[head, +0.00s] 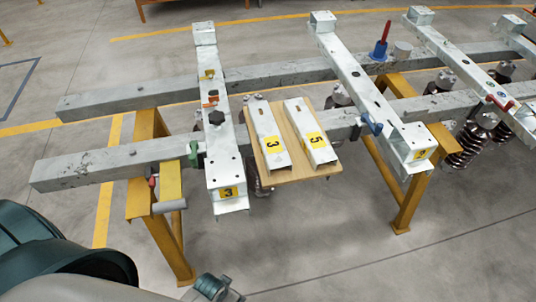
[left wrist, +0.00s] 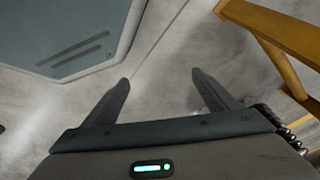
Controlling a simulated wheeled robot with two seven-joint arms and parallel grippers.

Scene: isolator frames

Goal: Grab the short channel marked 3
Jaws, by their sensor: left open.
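The short channel marked 3 (head: 265,125) is a pale metal piece with a yellow label. It lies on a wooden board (head: 283,181) across the frame's rails, left of a similar short channel marked 5 (head: 309,130). My left gripper (left wrist: 160,78) is open and empty in the left wrist view, above bare floor with a yellow leg near it. The short channel is not visible in that view. In the head view my left arm is at the lower left, well short of the board. My right gripper is in neither view.
Another long crossbar (head: 372,95) lies to the right. Yellow trestle legs (head: 165,235) hold two long rails (head: 110,165). Floor in front is clear.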

